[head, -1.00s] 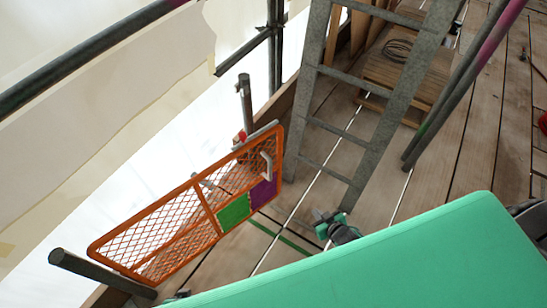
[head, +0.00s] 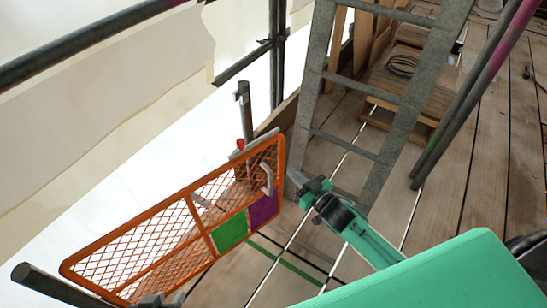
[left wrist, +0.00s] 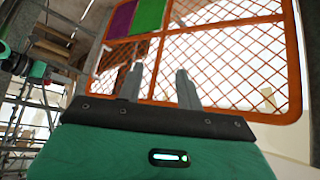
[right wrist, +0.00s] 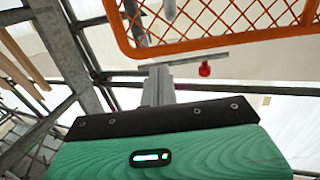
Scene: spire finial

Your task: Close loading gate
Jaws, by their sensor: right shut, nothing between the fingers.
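The loading gate (head: 190,222) is an orange mesh frame with a green panel (head: 230,232) and a purple panel (head: 263,209). A grey handle (head: 266,179) is near its right end. A grey bar with a red knob (head: 240,144) is by its upper right edge; the knob also shows in the right wrist view (right wrist: 204,68). My right gripper (head: 298,180) is shut and empty, just right of the gate's right end. My left gripper (head: 160,301) is partly cut off at the bottom, by the gate's lower edge. Its fingers (left wrist: 158,80) are apart before the mesh, with nothing seen between them.
A grey metal ladder (head: 395,135) stands right of the gate, close behind my right gripper. Scaffold posts (head: 245,112) and a pole (head: 50,287) stand at the gate's ends. A coiled cable (head: 402,66) lies on boards behind the ladder. Plank floor (head: 480,150) is open at right.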

